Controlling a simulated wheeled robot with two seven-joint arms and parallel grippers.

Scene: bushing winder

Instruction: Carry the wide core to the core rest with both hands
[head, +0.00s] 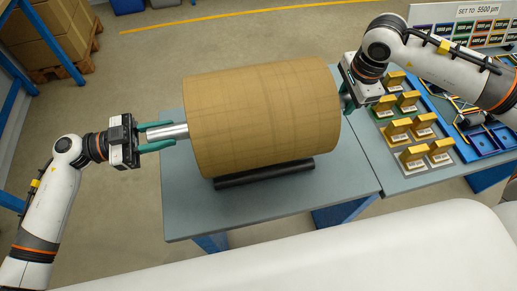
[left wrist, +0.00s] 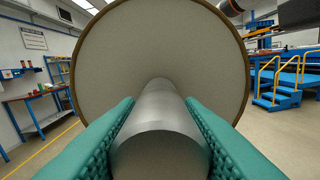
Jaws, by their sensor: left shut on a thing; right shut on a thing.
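The wide core (head: 262,115) is a big brown cylinder with a metal shaft out of its ends. It lies sideways over the grey table (head: 190,205). My left gripper (head: 160,134) is shut on the shaft at its left end; in the left wrist view the green fingers lie on both sides of the shaft (left wrist: 160,125), before the core's pale end face (left wrist: 160,45). My right gripper (head: 347,96) is shut on the shaft at the right end, its fingers mostly hidden. A black bar, seemingly the core rest (head: 265,174), shows under the core's front edge; I cannot tell whether they touch.
A side table at right holds several yellow blocks (head: 413,155) on plates and blue trays (head: 485,140). A sign board (head: 470,22) stands behind. Boxes on a pallet (head: 55,35) are at the back left. The grey table's front left is bare.

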